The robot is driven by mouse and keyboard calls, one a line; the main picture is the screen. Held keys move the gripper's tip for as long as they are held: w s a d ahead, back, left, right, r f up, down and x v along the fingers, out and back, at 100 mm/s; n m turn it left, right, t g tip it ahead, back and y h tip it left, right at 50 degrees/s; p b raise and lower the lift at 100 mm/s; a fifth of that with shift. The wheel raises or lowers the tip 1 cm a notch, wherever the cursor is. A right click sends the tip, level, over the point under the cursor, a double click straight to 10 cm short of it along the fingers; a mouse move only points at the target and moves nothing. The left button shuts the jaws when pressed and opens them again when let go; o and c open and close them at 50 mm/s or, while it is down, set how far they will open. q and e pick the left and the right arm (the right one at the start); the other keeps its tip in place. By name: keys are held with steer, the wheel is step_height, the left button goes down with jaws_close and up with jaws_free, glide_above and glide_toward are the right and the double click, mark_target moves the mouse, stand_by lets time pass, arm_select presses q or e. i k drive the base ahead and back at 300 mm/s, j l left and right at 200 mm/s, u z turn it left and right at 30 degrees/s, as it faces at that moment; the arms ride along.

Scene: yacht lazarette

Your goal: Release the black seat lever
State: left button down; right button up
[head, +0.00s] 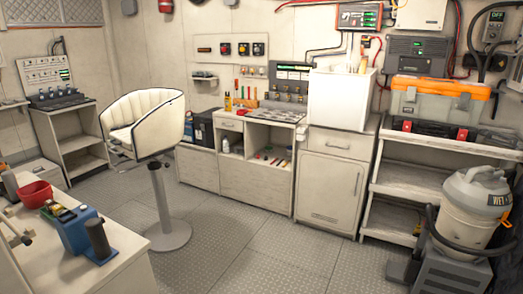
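A white cushioned seat (146,120) with dark piping stands on a grey pedestal (161,195) with a round foot on the floor, left of the middle. A small dark shape (118,149) sits under the seat's left edge; it may be the black seat lever, but it is too small to tell its position. Neither of my grippers is in view.
A bench at the lower left holds a red bowl (35,194) and a blue vise-like tool (75,230). Cabinets (257,173) line the back wall. A shop vacuum (470,215) stands at the right. The grey plate floor (260,250) is clear in front of the seat.

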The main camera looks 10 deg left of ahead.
mark_target(167, 165)
steer(key=i+l+u, duration=0.2)
steer(key=i+u, duration=0.25)
steer(key=i+l+u, duration=0.7)
steer(key=l+u, duration=0.25)
steer(key=i+l+z, duration=0.35)
steer(key=i, duration=0.55)
steer(key=i+z, duration=0.3)
steer(key=i, duration=0.6)
